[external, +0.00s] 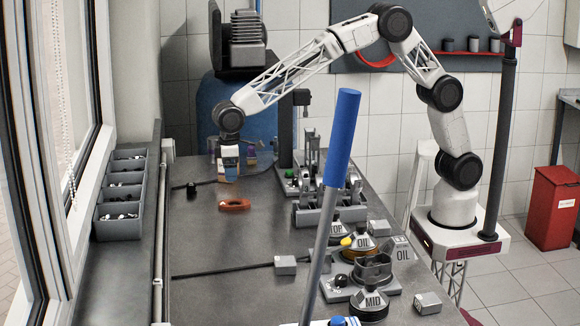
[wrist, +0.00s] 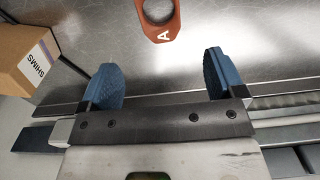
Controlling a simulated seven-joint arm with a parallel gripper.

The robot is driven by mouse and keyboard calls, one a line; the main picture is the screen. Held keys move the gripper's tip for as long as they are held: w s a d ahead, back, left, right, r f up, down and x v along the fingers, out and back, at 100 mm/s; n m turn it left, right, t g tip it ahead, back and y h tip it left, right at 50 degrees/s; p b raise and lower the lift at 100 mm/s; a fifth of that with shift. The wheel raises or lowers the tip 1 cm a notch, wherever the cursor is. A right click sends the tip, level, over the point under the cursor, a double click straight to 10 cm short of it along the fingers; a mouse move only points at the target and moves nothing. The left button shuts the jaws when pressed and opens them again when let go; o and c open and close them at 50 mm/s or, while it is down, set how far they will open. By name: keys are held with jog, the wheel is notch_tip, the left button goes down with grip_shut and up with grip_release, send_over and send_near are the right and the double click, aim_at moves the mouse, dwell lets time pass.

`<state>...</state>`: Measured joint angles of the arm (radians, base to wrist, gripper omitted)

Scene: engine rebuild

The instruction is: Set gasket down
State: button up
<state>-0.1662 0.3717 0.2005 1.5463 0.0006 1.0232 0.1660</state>
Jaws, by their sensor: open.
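An orange-red flat piece, which looks like the gasket (external: 234,205), lies flat on the grey bench in the external view. In the wrist view the gasket (wrist: 160,24) shows at the top edge, partly cut off, with a round hole and a white letter A. My gripper (wrist: 162,80) is open, its two blue fingers wide apart with nothing between them. The gasket lies apart from the fingers, beyond them in the wrist view. In the external view my gripper (external: 232,150) hangs over the far part of the bench, behind the gasket.
A cardboard box marked SHIMS (wrist: 25,60) stands close to the left finger. Grey fixtures (external: 318,205) and labelled round stations (external: 368,302) fill the right side of the bench. A blue-handled lever (external: 342,140) rises in front. The bench left of centre is mostly clear.

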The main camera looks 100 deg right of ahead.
jog(key=shift+r, duration=0.7)
jog(key=shift+s+r, duration=0.1)
jog(key=s+d+r, duration=0.3)
jog(key=s+r, duration=0.1)
jog(key=s, duration=0.5)
jog(key=s+d+r+t, duration=0.1)
jog(key=s+d+r, duration=0.3)
jog(key=s, duration=0.5)
jog(key=s+d+r, duration=0.3)
jog(key=s+r, duration=0.2)
jog(key=s, duration=0.4)
jog(key=s+d+f, duration=0.2)
jog(key=s, duration=1.4)
jog(key=s+d+f+t, duration=0.1)
jog(key=s+d+f, duration=0.1)
jog(key=s, duration=1.4)
jog(key=shift+s+d+f+t, duration=0.15)
jog(key=shift+s+d+t, duration=0.15)
jog(key=shift+d, duration=0.4)
